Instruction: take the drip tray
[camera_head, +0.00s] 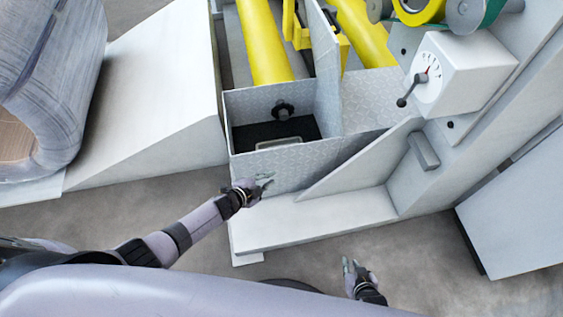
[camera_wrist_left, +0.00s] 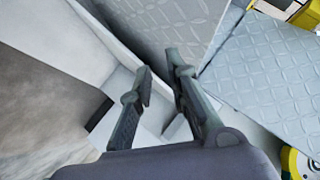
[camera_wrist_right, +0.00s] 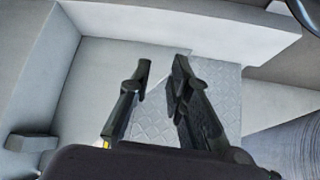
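The drip tray appears to be the dark, flat piece (camera_head: 262,133) on the floor of a grey patterned metal compartment (camera_head: 268,101). A pale handle-like bar shows at its near edge, partly hidden behind the compartment's front wall. My left gripper (camera_head: 268,182) is outside that front wall, close to its outer face, empty, with its fingers apart; they also show in the left wrist view (camera_wrist_left: 160,66). My right gripper (camera_head: 351,264) is lower right, away from the compartment, empty, with fingers apart in the right wrist view (camera_wrist_right: 162,66). I cannot make out the tray in either wrist view.
A black round knob (camera_head: 283,111) is on the compartment's back wall. A white ledge (camera_head: 310,217) runs below the compartment. A white gauge box (camera_head: 462,72) with a lever is at the right. A white ramp (camera_head: 150,85) and large coil (camera_head: 45,85) are at the left. The floor in front is clear.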

